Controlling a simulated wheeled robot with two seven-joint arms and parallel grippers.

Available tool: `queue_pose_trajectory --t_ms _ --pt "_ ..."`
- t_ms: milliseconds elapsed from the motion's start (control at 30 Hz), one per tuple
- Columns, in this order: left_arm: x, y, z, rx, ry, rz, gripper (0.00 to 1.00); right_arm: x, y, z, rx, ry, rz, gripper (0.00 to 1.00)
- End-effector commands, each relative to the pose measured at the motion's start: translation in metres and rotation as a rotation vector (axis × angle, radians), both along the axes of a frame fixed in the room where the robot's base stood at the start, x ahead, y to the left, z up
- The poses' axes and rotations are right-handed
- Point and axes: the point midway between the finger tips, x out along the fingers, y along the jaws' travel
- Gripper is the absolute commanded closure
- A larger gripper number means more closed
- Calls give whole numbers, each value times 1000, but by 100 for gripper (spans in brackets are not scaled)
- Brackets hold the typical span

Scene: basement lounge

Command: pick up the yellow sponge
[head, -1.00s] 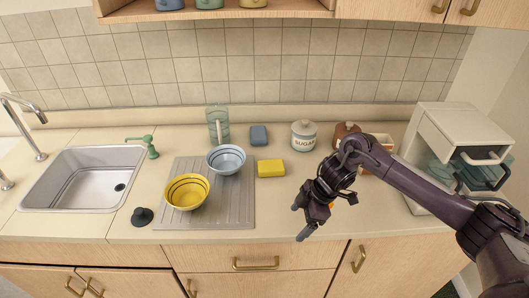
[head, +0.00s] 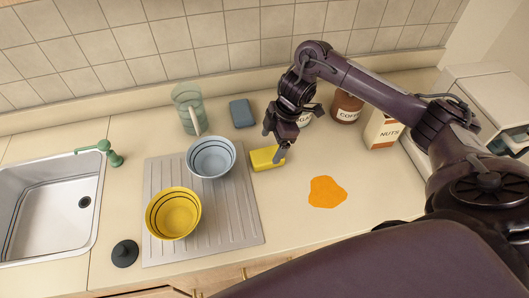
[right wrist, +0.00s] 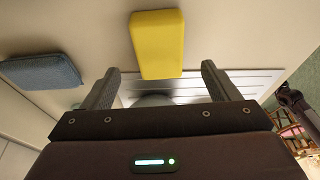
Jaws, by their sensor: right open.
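The yellow sponge (head: 264,158) lies on the counter just right of the drying board in the head view. My right gripper (head: 273,144) is over it with its fingers pointing down; one finger covers part of the sponge's right end. In the right wrist view the sponge (right wrist: 158,42) shows beyond and between the two spread fingers of my right gripper (right wrist: 160,70). The gripper is open and holds nothing. I cannot tell whether a finger touches the sponge. My left gripper is not in view.
A blue bowl (head: 211,158) and a yellow bowl (head: 173,213) stand on the grey drying board (head: 230,225). A blue sponge (head: 242,113) and a clear green pitcher (head: 187,105) are behind. An orange spill (head: 327,191) lies to the right. Canisters stand behind my right arm.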

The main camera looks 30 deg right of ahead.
Motion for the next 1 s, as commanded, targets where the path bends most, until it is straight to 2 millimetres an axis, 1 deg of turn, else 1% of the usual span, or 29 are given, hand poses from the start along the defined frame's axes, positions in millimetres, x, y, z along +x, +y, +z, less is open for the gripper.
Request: queue_pose_trajectory --t_ms 67,167,267,400,500,567,900,1000 --pt "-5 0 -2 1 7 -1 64 -1 2 -10 3 4 -3 18" --pt "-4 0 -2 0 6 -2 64 -2 4 -22 3 6 -3 18" --pt "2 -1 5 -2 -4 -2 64 -1 6 -36 3 6 -3 18" --pt "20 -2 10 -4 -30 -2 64 1 10 -50 0 1 -2 18" --pt "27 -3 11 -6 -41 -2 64 2 10 -53 0 -3 -2 18" --pt "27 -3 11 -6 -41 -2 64 2 10 -54 -1 -3 -1 18" --pt "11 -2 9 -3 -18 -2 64 2 10 -55 0 -2 -2 18" --pt "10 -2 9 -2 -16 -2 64 1 10 -56 0 -2 -2 18"
